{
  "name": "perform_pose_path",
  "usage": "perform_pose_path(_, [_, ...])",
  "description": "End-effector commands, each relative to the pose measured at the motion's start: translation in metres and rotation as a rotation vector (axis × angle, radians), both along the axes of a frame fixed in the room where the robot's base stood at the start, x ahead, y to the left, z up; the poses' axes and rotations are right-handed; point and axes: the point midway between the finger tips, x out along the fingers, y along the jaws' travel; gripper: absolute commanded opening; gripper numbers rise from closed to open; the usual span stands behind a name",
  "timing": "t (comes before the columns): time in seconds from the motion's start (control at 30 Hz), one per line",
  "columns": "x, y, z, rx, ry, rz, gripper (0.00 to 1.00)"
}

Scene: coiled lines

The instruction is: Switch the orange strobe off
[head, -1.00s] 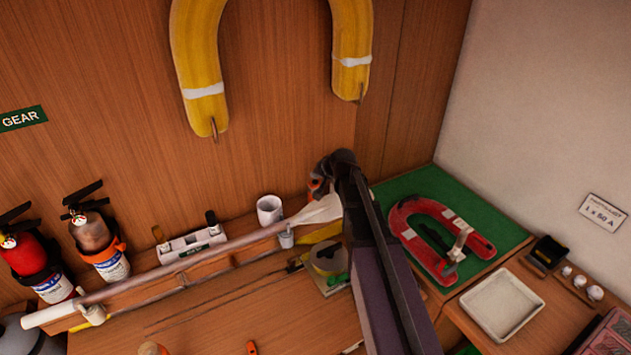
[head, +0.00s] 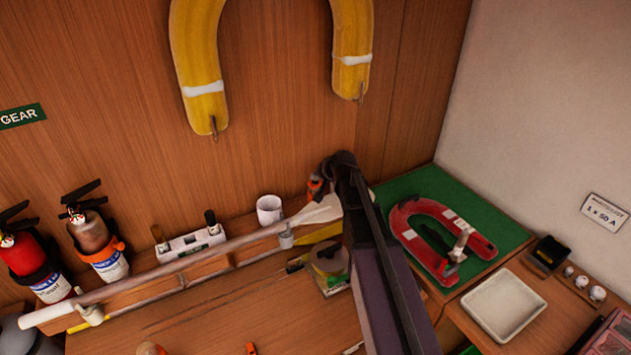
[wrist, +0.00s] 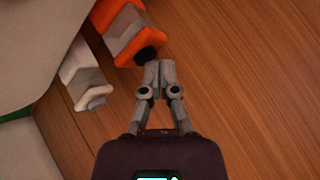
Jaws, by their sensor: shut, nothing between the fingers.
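The orange strobe (wrist: 128,30) is at the upper middle of the wrist view, an orange body with a pale grey band and a black round end (wrist: 147,54). My gripper (wrist: 152,66) is shut and empty. Its fingertips are right by the black end; I cannot tell whether they touch it. In the head view a small orange patch of the strobe (head: 314,188) shows at the left of my arm's end, by the wood wall. My arm hides the rest of it and my fingers there.
A similar white and grey unit (wrist: 84,76) sits left of the strobe. A long pale paddle (head: 185,257) runs along the shelf below. A white mug (head: 269,209), a tape roll (head: 329,260) and a red horseshoe float (head: 440,240) on a green mat are nearby.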

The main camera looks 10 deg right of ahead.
Motion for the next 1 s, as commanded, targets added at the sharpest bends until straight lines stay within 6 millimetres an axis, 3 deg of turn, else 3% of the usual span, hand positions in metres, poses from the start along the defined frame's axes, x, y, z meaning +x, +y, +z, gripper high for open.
perform_pose_path(0.47, [0.000,0.000,-0.003,0.000,0.000,0.000,0.00])
perform_pose_path(1.0, [0.000,0.000,0.011,0.000,0.000,0.000,0.00])
